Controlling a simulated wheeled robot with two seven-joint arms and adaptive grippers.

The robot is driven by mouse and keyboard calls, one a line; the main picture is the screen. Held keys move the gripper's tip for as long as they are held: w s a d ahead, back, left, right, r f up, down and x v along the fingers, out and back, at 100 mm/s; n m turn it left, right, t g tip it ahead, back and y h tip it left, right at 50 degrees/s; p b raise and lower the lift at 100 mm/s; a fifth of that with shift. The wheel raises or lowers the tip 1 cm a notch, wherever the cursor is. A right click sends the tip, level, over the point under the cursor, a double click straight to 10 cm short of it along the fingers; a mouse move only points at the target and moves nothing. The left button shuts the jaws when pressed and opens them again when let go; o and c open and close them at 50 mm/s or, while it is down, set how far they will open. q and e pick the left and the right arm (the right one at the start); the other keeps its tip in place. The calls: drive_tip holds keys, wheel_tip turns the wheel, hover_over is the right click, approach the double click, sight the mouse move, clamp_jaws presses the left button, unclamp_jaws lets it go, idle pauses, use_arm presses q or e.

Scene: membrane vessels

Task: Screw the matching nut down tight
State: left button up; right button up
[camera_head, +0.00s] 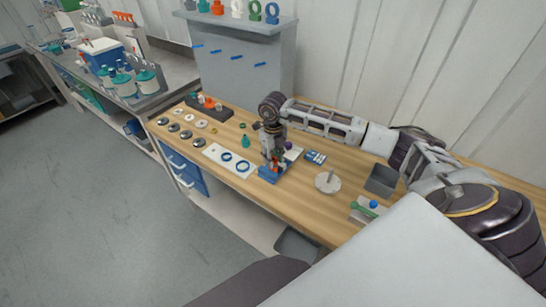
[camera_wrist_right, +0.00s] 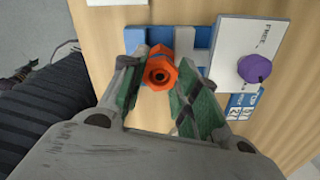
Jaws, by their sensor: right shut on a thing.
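The nut is over a blue fixture (camera_wrist_right: 198,37), which also shows in the head view (camera_head: 268,174) near the table's front edge. In the head view my right gripper (camera_head: 274,157) points down over this fixture and hides most of the nut. How far the nut is threaded cannot be told. My left gripper is not in view.
A white plate (camera_wrist_right: 236,40) with a purple knob (camera_wrist_right: 254,68) stands beside the fixture. A white card (camera_head: 218,153) with blue rings lies to the left. Several washers line the table's left.

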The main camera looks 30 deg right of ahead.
drive_tip(key=shift+m, duration=0.3)
drive_tip(key=o, duration=1.2)
drive_tip(key=shift+r, duration=0.1)
drive_tip(key=shift+r+p, duration=1.2)
drive_tip(key=shift+r, duration=1)
